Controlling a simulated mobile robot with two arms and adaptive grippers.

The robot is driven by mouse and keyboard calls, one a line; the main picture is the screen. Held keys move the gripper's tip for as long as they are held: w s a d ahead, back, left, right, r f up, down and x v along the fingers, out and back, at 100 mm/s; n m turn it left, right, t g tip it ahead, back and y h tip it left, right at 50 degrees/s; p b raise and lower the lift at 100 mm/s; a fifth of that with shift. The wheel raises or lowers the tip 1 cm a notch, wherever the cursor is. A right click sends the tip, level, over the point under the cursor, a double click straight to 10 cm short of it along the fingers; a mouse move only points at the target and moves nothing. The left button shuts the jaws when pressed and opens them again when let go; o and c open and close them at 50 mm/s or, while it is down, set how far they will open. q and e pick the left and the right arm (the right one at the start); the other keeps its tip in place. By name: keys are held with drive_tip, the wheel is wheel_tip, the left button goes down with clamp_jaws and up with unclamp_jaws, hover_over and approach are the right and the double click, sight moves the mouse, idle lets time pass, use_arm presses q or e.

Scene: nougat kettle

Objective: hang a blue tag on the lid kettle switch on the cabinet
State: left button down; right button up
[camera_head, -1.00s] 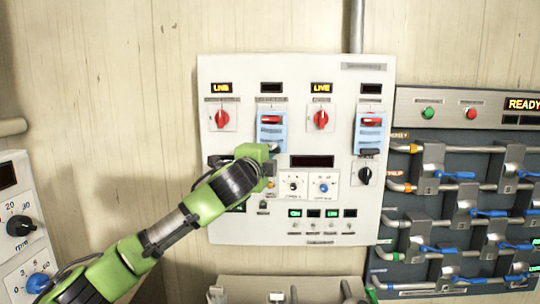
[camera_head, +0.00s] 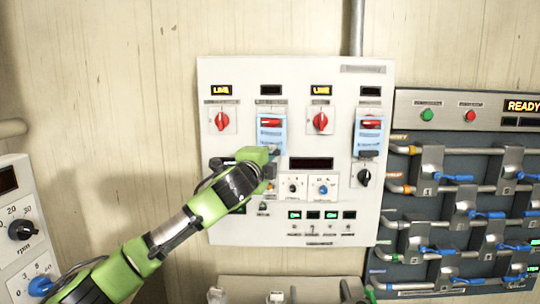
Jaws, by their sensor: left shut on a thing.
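The white cabinet (camera_head: 222,165) on the wall carries a row of red switches under small displays; the labels are too small to read. A blue tag (camera_head: 271,136) hangs flat at the second switch from the left, with red showing at its top. Another blue tag (camera_head: 369,138) is at the fourth switch. The first switch (camera_head: 221,121) and the third switch (camera_head: 320,122) are bare. My left gripper (camera_head: 275,154) is shut on the lower end of the blue tag at the second switch; its fingers are partly hidden by its own body. My right gripper is out of view.
Below the tags are a dark display (camera_head: 311,164), small knobs (camera_head: 323,189) and a black knob (camera_head: 364,178). A panel of pipes and blue-handled valves (camera_head: 456,177) stands on the right. Another panel with knobs (camera_head: 22,229) is at left.

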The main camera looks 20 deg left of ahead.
use_arm(q)
drive_tip(key=c, duration=2)
unclamp_jaws()
